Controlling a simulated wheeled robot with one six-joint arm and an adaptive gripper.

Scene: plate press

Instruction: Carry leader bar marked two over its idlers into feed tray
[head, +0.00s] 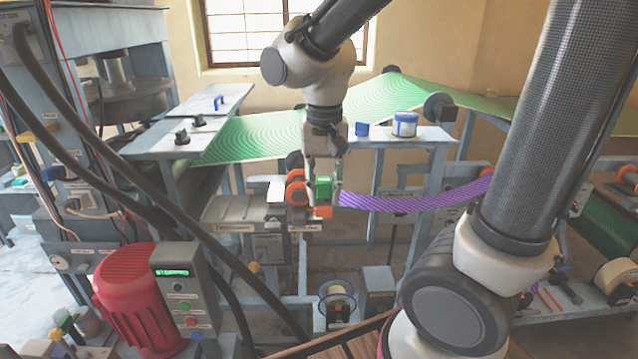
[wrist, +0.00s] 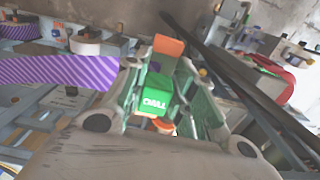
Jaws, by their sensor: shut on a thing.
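My gripper (head: 322,180) is shut on a green leader bar (head: 323,189). In the wrist view the bar (wrist: 153,98) shows the word TWO between the fingers. A purple striped web (head: 415,202) trails from the bar to the right, sagging slightly, up to an orange idler (head: 488,172). Another orange idler (head: 296,191) stands just left of the bar, partly hidden; I cannot tell if they touch. A grey metal tray (head: 235,213), apparently the feed tray, lies left of my gripper; its label is too small to read.
A green patterned web (head: 265,134) slopes behind my gripper. A shelf with a blue-and-white tin (head: 404,124) stands to the right. A red motor (head: 138,298) and control box (head: 181,290) stand front left. Dark hoses cross the left side. A spool (head: 337,300) sits below.

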